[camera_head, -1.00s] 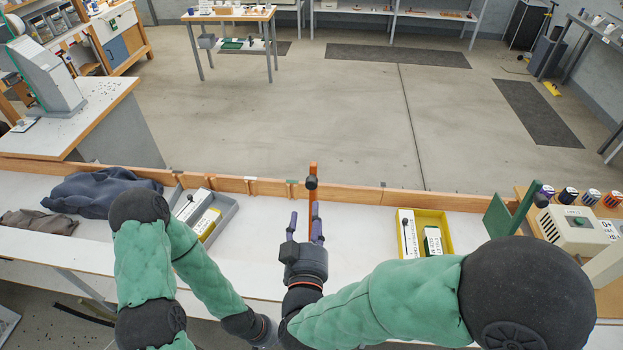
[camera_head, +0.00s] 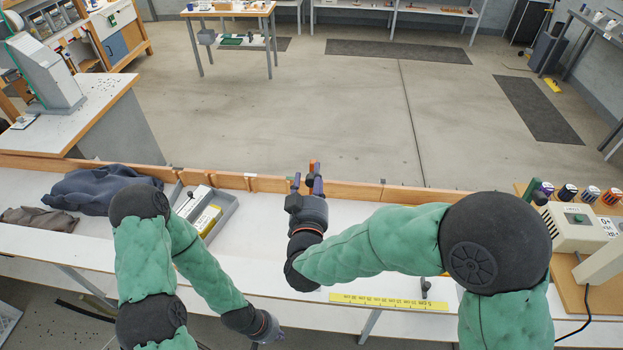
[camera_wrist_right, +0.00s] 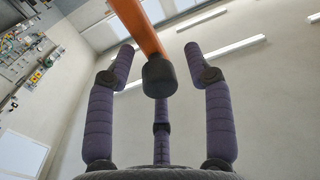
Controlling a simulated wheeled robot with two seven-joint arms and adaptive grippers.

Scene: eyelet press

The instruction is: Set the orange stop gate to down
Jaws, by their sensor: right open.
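The orange stop gate (camera_head: 314,165) stands at the bench's back edge in the head view. Only its top shows above my right gripper (camera_head: 307,183), which hides the rest. In the right wrist view the orange bar (camera_wrist_right: 140,28) comes in from the top and carries a black knob (camera_wrist_right: 159,76). My right gripper's purple fingers are spread around the knob, with visible gaps at both sides; they do not grip it. I cannot tell the gate's exact tilt. My left gripper (camera_head: 268,330) is low in front of the bench, and its jaws are unclear.
A grey tray (camera_head: 222,217) with boxes and dark cloth (camera_head: 98,188) lie at left on the bench. A yellow ruler (camera_head: 388,301) runs along the front edge. A beige device (camera_head: 575,230) and several spools stand at right. White bench surface (camera_head: 262,235) beside my right gripper is clear.

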